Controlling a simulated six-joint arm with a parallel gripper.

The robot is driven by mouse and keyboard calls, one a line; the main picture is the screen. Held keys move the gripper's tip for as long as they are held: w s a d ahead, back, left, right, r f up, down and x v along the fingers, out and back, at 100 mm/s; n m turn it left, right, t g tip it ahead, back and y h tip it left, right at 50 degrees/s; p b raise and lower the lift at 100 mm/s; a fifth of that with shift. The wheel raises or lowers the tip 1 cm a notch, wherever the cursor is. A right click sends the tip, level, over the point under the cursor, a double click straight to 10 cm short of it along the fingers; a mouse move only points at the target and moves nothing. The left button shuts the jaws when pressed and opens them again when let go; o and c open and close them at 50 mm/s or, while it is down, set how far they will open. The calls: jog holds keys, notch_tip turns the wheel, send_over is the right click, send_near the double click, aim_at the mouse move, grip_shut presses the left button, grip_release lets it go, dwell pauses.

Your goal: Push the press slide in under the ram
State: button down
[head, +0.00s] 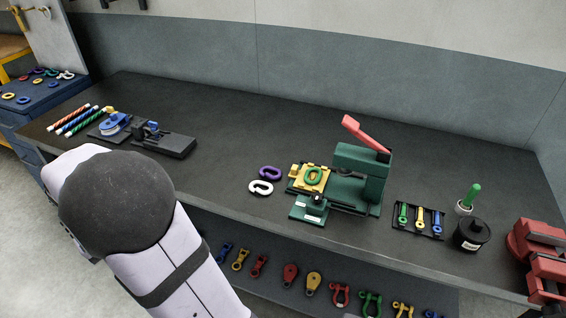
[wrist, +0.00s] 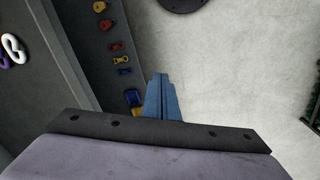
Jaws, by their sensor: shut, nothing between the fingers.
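The green press (head: 362,170) stands on the dark bench right of centre in the head view, its red lever (head: 366,133) raised. The yellow press slide (head: 297,185) sits on the left side of the press, out from under the ram, with a green link (head: 313,175) lying on it. A small yellow block (head: 294,170) stands at the slide's left end. My gripper (wrist: 160,78) is shut and empty in the wrist view, its blue fingers together over pale floor beside the bench shelf. It is out of sight in the head view, and the press is not in the wrist view.
A purple link (head: 270,172) and a white link (head: 260,187) lie left of the slide. A small green stand (head: 309,208) is in front of it. A tool tray (head: 419,220) and black canister (head: 471,235) are to the right. The bench behind the press is clear.

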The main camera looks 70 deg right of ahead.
jog(key=w+d+r+m+g+h, duration=0.1)
jog(key=w+d+r+m, duration=0.15)
jog(key=d, duration=0.85)
jog(key=w+d+r+m+g+h, duration=0.1)
jog(key=d+m, duration=0.3)
jog(key=d, duration=0.7)
jog(key=s+d+r+m+g+p, duration=0.15)
jog(key=s+d+m, duration=0.35)
jog(key=d, duration=0.5)
jog(key=s+d+f+m+g, duration=0.15)
jog(key=s+d+m, duration=0.25)
jog(key=s+d, duration=0.45)
jog(key=shift+n+h, duration=0.25)
jog(key=shift+h, duration=0.15)
jog(key=s+d+f+p, duration=0.1)
jog(key=f, duration=0.1)
jog(key=s+d+f+p, duration=0.1)
jog(key=d+f, duration=0.1)
jog(key=s+d+f+p, duration=0.1)
jog(key=d+f, duration=0.1)
jog(key=shift+s+d+f, duration=0.15)
jog(key=shift+s+f, duration=0.05)
jog(key=shift+s+d+f+p, duration=0.1)
jog(key=shift+s+d+p, duration=0.05)
jog(key=shift+s+p, duration=0.85)
jog(key=shift+s, duration=0.4)
jog(key=shift+s+f+p, duration=0.15)
jog(key=shift+s+p, duration=0.15)
jog(key=shift+s, duration=0.3)
